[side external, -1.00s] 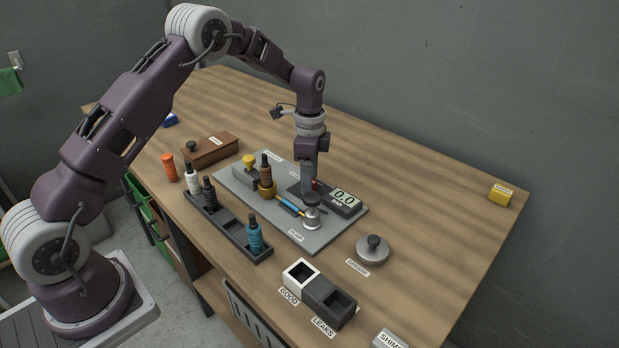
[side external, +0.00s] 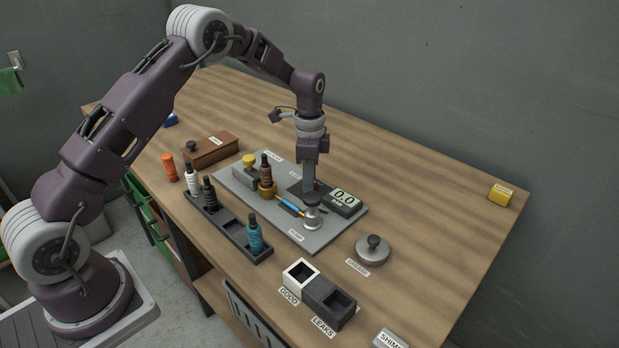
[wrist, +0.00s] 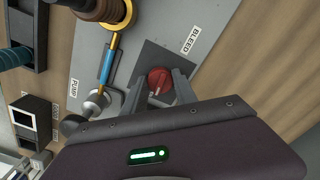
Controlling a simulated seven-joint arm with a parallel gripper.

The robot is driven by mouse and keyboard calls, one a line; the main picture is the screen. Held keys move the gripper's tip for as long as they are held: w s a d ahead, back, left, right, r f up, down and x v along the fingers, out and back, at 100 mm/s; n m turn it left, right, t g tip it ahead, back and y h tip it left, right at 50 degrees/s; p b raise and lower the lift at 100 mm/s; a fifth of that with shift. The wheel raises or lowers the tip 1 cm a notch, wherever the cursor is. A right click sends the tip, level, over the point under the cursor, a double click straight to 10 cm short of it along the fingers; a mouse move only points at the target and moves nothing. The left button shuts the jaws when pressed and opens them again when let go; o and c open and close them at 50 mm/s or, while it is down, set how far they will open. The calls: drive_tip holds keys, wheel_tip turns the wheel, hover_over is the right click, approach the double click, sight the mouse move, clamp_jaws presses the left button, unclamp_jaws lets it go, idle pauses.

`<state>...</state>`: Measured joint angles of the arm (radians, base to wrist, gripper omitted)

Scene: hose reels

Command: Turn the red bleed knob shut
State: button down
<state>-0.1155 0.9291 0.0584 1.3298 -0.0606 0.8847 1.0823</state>
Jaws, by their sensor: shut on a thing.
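The red bleed knob (wrist: 160,80) shows in the wrist view beside the label "BLEED", on a dark square of the grey test plate (wrist: 92,60). My gripper (wrist: 162,92) points down over the knob, with one finger on each side of it, and is shut on it. In the side view my gripper (side external: 309,188) stands over the plate and hides most of the knob; only a speck of red shows. The gauge (side external: 343,200) beside it reads 0.0. A brown bottle (side external: 266,170) stands in a yellow ring holder (side external: 267,188) on the plate.
A metal pump with a dark knob (side external: 312,212) stands close in front of my gripper. A black rack (side external: 228,229) holds several bottles. GOOD (side external: 300,276) and LEAKS (side external: 330,303) bins and a round grey lid (side external: 372,250) sit nearer.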

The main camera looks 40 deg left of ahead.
drive_tip(key=n, duration=0.8)
drive_tip(key=shift+n, duration=0.4)
drive_tip(key=n, duration=0.4)
drive_tip(key=shift+n, duration=2)
drive_tip(key=shift+r, duration=0.1)
drive_tip(key=c, duration=1)
unclamp_jaws()
drive_tip(key=shift+o, duration=0.2)
drive_tip(key=shift+d, duration=0.1)
